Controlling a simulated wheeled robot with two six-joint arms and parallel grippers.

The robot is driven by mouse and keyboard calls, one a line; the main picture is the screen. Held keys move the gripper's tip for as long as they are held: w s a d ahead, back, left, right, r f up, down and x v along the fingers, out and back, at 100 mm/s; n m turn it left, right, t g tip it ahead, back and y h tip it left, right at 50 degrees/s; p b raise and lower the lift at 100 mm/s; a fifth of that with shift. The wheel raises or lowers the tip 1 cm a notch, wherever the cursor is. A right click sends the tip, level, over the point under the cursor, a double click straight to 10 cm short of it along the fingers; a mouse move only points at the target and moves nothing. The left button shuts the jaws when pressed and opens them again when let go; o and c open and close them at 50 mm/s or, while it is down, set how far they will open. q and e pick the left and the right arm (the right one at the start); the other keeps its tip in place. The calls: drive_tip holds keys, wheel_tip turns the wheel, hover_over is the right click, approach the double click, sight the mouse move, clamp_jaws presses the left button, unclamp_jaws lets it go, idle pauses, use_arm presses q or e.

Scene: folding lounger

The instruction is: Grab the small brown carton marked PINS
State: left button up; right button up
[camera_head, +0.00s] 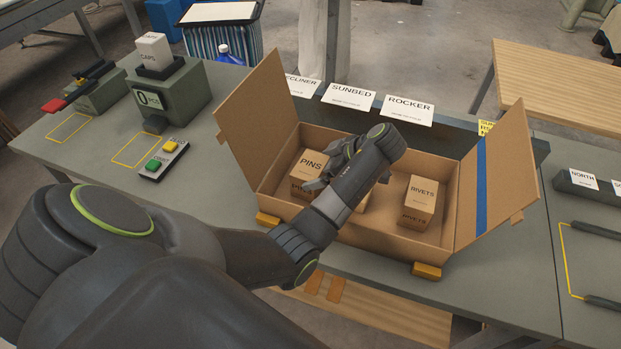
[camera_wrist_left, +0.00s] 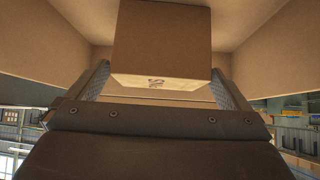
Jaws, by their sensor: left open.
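The small brown carton marked PINS (camera_head: 309,165) stands in the left part of a large open cardboard box (camera_head: 283,203). My left gripper (camera_head: 325,179) reaches into the box at the carton's right side and hides part of it. In the left wrist view a brown carton (camera_wrist_left: 162,35) with partly visible lettering fills the middle. The open fingers of my left gripper (camera_wrist_left: 162,92) show to the left and right of it, with no clear grip on it. My right gripper is not in view.
A carton marked RIVETS (camera_head: 422,192) stands at the box's right. The left flap (camera_head: 257,115) and right flap (camera_head: 500,175) stand raised. A button panel (camera_head: 163,160) lies left of the box.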

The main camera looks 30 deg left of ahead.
sight(310, 171)
use_arm(q)
drive_tip(key=p+x, duration=0.1)
drive_tip(key=x, duration=0.3)
drive_tip(key=shift+s+a+r, duration=0.1)
drive_tip(key=shift+a, duration=0.15)
drive_tip(key=shift+d, duration=0.1)
drive_tip(key=c, duration=1)
drive_tip(key=shift+r, duration=0.2)
